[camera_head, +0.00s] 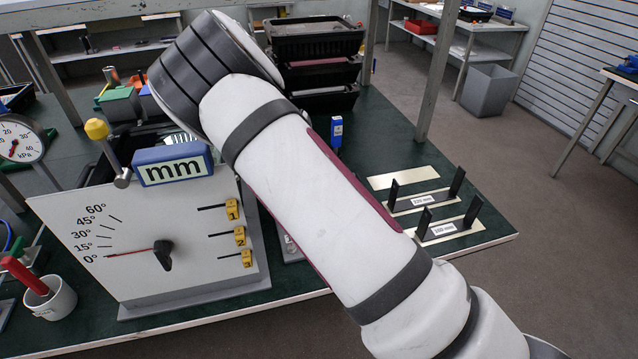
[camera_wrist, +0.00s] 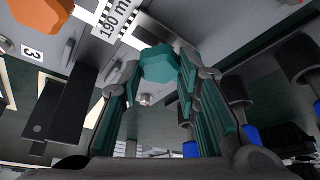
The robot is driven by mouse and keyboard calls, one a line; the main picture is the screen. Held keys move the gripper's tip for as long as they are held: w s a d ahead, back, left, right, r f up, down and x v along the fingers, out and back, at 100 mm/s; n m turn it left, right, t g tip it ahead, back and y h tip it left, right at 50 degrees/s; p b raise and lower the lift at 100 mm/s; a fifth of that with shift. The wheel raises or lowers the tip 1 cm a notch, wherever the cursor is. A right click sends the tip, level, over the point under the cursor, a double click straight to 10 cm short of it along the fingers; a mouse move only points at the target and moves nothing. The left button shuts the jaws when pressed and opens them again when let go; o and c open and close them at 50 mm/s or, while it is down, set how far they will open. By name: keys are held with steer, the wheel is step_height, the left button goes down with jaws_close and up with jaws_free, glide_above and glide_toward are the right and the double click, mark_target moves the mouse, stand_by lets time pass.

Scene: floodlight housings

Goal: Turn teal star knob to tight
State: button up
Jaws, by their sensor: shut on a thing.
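The teal star knob (camera_wrist: 158,64) shows in the upper middle of the wrist view, between the two fingertips. My gripper (camera_wrist: 158,75) is shut on it, with a finger on its left and right sides. A small pale round part (camera_wrist: 146,100) shows below the knob between the fingers. In the head view my white arm crosses the middle and hides the gripper and the knob. I cannot tell how tight the knob is.
In the head view, a white angle panel (camera_head: 140,215) has its red pointer near 0°. A blue mm box (camera_head: 172,163) stands behind it. Black uprights (camera_head: 425,222) stand at the bench's right. In the wrist view, a 190 mm label (camera_wrist: 115,22) and an orange part (camera_wrist: 42,12) are close by.

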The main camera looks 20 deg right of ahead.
steer(key=shift+f+m+g+b, duration=0.1)
steer(key=shift+m+g+b, duration=0.3)
steer(key=shift+m, duration=0.7)
steer(key=shift+a, duration=0.1)
steer(key=o, duration=1.2)
steer(key=shift+c, duration=0.2)
steer(key=shift+h, duration=0.3)
steer(key=v, duration=1.2)
